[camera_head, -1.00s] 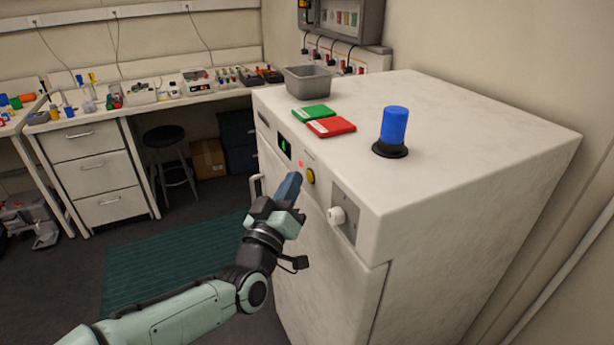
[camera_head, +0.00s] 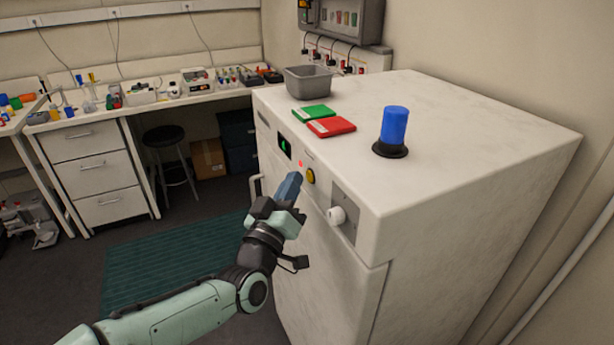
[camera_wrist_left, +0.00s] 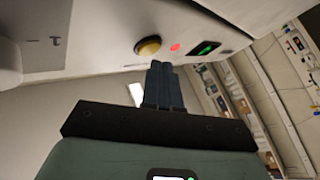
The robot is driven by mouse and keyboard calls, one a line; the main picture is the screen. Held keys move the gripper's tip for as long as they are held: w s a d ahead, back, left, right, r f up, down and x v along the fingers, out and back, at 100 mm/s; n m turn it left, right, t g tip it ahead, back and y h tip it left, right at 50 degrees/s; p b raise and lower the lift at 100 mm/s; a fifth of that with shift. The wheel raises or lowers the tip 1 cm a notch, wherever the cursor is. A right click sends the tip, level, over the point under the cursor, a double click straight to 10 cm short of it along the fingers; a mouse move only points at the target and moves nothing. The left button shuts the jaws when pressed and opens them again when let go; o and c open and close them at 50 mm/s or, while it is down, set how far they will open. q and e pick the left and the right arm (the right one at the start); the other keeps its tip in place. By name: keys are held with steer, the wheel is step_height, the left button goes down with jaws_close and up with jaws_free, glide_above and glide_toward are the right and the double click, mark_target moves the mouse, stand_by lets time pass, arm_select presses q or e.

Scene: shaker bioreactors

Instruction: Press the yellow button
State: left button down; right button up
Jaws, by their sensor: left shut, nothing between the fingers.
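The yellow button (camera_head: 310,176) is a round knob on the upper front of the white machine (camera_head: 480,190). It also shows in the left wrist view (camera_wrist_left: 148,46), at the upper middle. My left gripper (camera_head: 292,178) is shut and empty, its blue-grey fingers side by side, pointing up at the front panel. In the head view the fingertips are just left of the button. In the left wrist view the fingertips (camera_wrist_left: 161,64) are just below and right of the button, with a small gap in the picture. My right gripper is not in view.
A red light (camera_head: 300,163) and a green display (camera_head: 285,146) sit left of the button, and a white knob (camera_head: 337,215) right of it. Green (camera_head: 313,112) and red cases (camera_head: 331,127), a grey bin (camera_head: 308,82) and a blue cylinder (camera_head: 394,127) stand on top.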

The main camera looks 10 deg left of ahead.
arm_select(q)
steer(key=shift+w+d, duration=0.25)
steer(key=shift+d, duration=0.2)
stand_by(0.5)
steer(key=shift+b, duration=0.35)
steer(key=shift+s+a+b, duration=0.3)
steer(key=shift+a+b, duration=0.15)
steer(key=shift+b, duration=0.1)
steer(key=shift+a, duration=0.1)
steer(key=s+a+b, duration=0.2)
steer(key=a+b, duration=0.1)
steer(key=s+a+b, duration=0.1)
steer(key=shift+s+a+f+b, duration=0.15)
steer(key=shift+a+b, duration=0.2)
steer(key=shift+a, duration=0.05)
